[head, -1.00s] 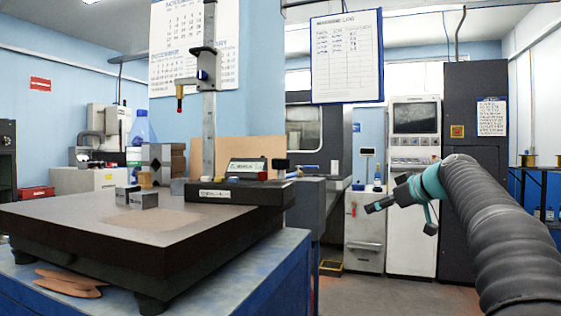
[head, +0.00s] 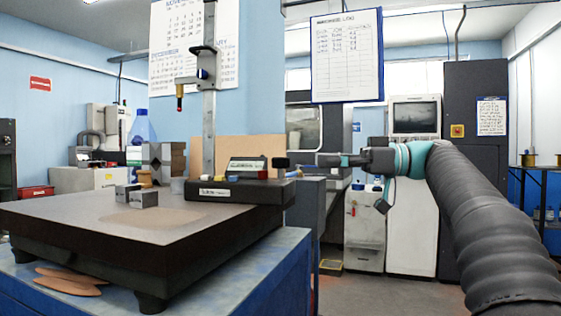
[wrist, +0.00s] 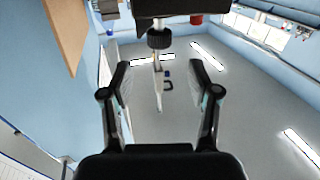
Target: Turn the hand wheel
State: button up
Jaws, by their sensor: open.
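The hand wheel is most likely the small dark knob (head: 280,163) at the right end of the height gauge's black base (head: 240,190). It also shows in the wrist view as a ribbed black wheel (wrist: 159,40) on a short shaft, below a dark block at the top. My gripper (head: 322,160) is just right of the knob in the head view, at about its height, and points left toward it. In the wrist view my gripper (wrist: 160,68) has its two fingers spread wide and nothing between the tips. The wheel lies beyond the tips, roughly centred and apart from them.
The height gauge's column (head: 208,110) rises from its base on a dark surface plate (head: 60,215). Small metal blocks (head: 143,198) and a bottle (head: 142,130) stand left of it. A clipboard (head: 346,58) hangs above my gripper. The floor to the right is clear.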

aim_at(281, 161)
jog(key=a, duration=0.9)
jog(key=shift+w+a, duration=0.15)
jog(key=shift+w, duration=0.1)
jog(key=shift+f, duration=0.1)
grip_shut()
